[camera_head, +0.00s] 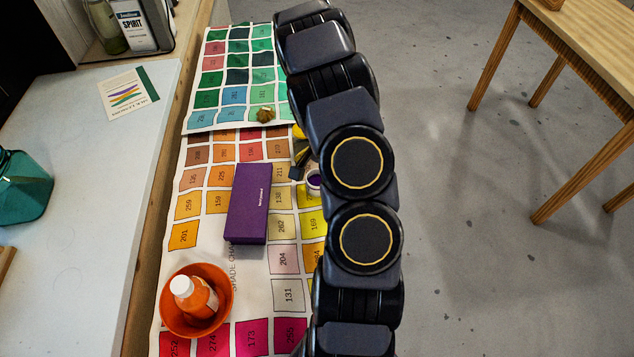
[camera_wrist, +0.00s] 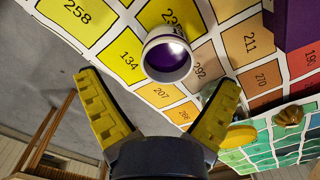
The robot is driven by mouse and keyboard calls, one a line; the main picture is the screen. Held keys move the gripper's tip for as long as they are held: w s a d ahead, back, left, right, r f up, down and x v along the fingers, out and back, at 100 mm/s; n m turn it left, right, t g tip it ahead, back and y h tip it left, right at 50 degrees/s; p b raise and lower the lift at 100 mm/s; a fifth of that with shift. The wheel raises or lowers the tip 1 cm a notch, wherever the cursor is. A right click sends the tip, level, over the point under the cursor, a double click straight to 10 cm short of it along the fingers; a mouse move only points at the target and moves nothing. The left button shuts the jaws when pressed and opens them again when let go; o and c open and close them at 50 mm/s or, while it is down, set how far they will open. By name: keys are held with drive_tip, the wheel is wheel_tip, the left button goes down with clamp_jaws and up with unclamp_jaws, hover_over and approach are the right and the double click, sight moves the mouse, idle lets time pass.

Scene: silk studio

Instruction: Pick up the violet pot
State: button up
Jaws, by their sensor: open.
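The violet pot (camera_head: 314,181) is a small white pot with violet inside. It stands on the shade chart, partly hidden by my arm in the head view. In the wrist view the violet pot (camera_wrist: 167,55) shows whole, its mouth facing the camera. My gripper (camera_head: 299,150) is mostly hidden behind my arm in the head view. In the wrist view my gripper (camera_wrist: 158,88) has its yellow-padded fingers spread wide and empty. The pot lies ahead of the gap between the fingertips, apart from both.
A violet box (camera_head: 248,203) lies left of the pot on the shade chart (camera_head: 285,260). An orange bowl (camera_head: 167,318) holds an orange bottle (camera_head: 199,298). A small brass-coloured object (camera_head: 265,114) sits farther back. In the wrist view, a yellow round thing (camera_wrist: 240,137) shows beside the right finger.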

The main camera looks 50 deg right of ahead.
drive_tip(key=f, duration=0.5)
drive_tip(key=shift+w+f, duration=0.15)
drive_tip(key=shift+w, duration=0.2)
drive_tip(key=c, duration=1.2)
